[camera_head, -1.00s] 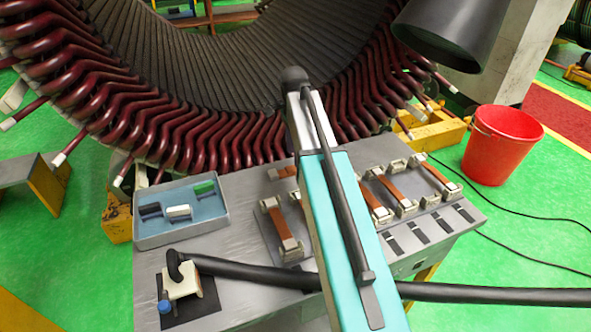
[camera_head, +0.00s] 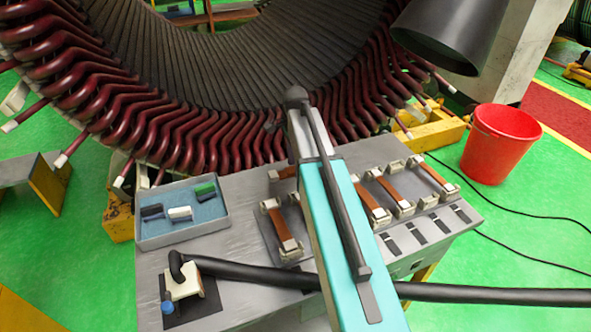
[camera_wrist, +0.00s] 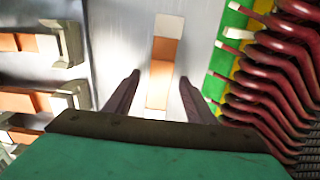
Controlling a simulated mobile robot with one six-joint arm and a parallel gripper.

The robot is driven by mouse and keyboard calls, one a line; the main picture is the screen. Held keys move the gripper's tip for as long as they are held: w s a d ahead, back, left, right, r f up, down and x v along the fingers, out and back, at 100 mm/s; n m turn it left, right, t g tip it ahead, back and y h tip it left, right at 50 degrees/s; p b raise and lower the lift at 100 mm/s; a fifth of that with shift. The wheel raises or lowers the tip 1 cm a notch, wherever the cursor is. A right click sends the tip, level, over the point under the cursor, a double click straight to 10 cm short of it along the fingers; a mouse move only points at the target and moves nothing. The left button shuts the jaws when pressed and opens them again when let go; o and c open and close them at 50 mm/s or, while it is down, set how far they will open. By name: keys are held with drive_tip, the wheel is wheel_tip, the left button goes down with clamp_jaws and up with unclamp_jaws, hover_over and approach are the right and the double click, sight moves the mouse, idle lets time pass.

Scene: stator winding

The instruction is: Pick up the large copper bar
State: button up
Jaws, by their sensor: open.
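A copper bar (camera_wrist: 160,70) with pale ends lies flat on the grey table top in the wrist view. It runs lengthwise between the two fingers of my gripper (camera_wrist: 159,79). The gripper is open, with one finger on each side of the bar and a gap on both sides.
Several smaller copper bars sit in clamps, one left of my arm (camera_head: 280,229) and others to its right (camera_head: 434,175). A blue tray (camera_head: 182,240) holds small blocks. The dark red stator coils (camera_wrist: 275,90) stand close on the right in the wrist view. A black hose (camera_head: 450,292) crosses in front.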

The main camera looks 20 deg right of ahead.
drive_tip(key=shift+f, duration=0.2)
drive_tip(key=shift+c, duration=0.4)
clamp_jaws()
